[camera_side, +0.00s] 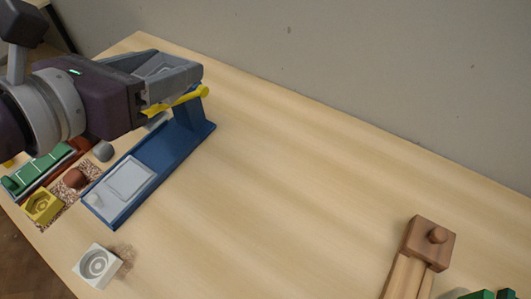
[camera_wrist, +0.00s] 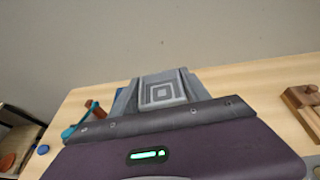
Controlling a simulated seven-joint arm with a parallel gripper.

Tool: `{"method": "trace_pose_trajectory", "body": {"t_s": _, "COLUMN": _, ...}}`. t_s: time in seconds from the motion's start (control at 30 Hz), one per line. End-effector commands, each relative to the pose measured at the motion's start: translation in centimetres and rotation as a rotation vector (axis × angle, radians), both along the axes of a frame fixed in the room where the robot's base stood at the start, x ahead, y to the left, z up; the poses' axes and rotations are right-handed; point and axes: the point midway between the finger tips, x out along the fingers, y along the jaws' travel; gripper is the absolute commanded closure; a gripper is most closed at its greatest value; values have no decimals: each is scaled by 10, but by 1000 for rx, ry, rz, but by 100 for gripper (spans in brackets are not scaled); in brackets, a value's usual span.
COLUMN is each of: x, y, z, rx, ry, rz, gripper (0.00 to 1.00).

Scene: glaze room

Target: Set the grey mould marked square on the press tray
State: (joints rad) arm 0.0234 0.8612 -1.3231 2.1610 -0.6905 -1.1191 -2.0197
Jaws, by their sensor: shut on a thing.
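The grey mould with nested squares on its face (camera_wrist: 163,92) is held between the fingers of my gripper (camera_wrist: 160,90) in the wrist view. In the side view my gripper (camera_side: 170,75) is at the upper left, above the table, and the mould is hard to tell from the grey fingers. The blue press (camera_side: 170,155) stands below and in front of my gripper, with a yellow bar (camera_side: 190,97) near its upright end. A pale grey plate (camera_side: 130,178), which looks like the press tray, lies bare on the blue base, apart from the mould.
A white mould with rings (camera_side: 97,264) sits near the front edge. A yellow mould (camera_side: 42,207), a green rack (camera_side: 38,170) and small rounded lumps (camera_side: 103,151) are left of the press. A wooden piece (camera_side: 430,243) is at the right. The table's middle is clear.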

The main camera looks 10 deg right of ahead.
Motion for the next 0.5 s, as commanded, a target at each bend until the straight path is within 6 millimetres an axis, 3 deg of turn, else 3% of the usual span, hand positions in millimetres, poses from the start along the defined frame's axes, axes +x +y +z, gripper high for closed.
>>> {"method": "trace_pose_trajectory", "body": {"t_s": 0.27, "x": -43, "y": -44, "z": -8, "rx": -2, "ry": 0, "rz": -89, "gripper": 88}}
{"method": "trace_pose_trajectory", "body": {"t_s": 0.5, "x": -43, "y": -45, "z": -59, "rx": 1, "ry": 3, "rz": -90, "gripper": 88}}
